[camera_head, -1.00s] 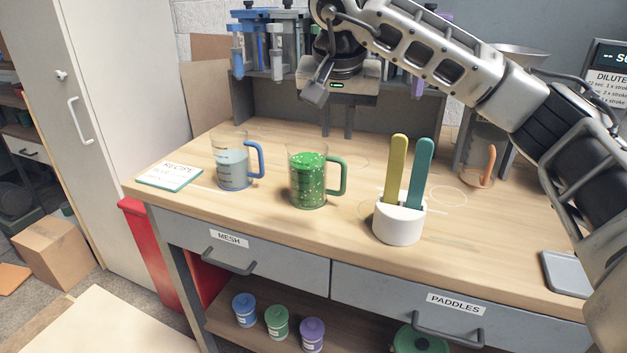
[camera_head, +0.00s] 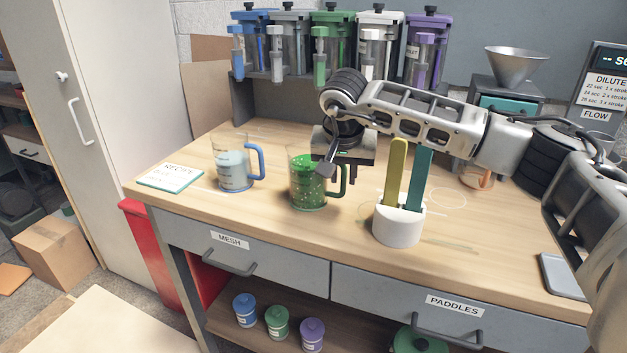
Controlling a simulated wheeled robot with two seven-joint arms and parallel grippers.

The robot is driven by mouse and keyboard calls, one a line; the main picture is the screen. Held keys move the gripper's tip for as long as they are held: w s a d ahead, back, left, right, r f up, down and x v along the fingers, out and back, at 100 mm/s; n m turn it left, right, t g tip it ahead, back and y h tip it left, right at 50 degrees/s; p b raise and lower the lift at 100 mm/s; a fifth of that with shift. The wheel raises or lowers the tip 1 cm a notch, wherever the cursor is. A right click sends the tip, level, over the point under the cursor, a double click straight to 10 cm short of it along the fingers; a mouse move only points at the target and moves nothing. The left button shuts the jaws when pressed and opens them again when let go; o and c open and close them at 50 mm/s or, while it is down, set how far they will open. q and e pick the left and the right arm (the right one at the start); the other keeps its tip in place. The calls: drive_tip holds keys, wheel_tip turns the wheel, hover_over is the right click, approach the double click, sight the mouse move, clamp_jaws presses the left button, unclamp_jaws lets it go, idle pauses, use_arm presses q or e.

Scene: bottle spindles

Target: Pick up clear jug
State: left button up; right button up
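Three clear-walled jugs stand on the wooden bench. One with a blue handle (camera_head: 232,172) holds pale liquid, at the left. One with a green handle (camera_head: 308,186) holds speckled green contents, at the centre. One with an orange handle (camera_head: 476,178) stands at the back right, partly hidden by my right arm. My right gripper (camera_head: 338,182) points down at the green-handled jug's handle, low over the bench. Its fingertips are hard to make out there, so I cannot tell whether they touch the handle or how far apart they are. My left gripper is out of view.
A white holder (camera_head: 397,228) with a yellow and a teal paddle stands right of the green-handled jug. A recipe card (camera_head: 170,176) lies at the left. Bottles with pumps line the back rack (camera_head: 290,100). A grey tray (camera_head: 562,274) lies at the front right.

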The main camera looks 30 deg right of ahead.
drive_tip(key=shift+x, duration=0.95)
drive_tip(key=shift+c, duration=0.3)
clamp_jaws()
drive_tip(key=shift+w+r, duration=0.1)
drive_tip(key=shift+r, duration=0.05)
drive_tip(key=shift+r, duration=0.1)
drive_tip(key=shift+r, duration=0.6)
drive_tip(key=s+a+r+b, duration=0.2)
drive_tip(key=s+a+r, duration=0.3)
drive_tip(key=s+r, duration=0.6)
drive_tip(key=shift+s+r, duration=0.25)
drive_tip(key=shift+s, duration=0.8)
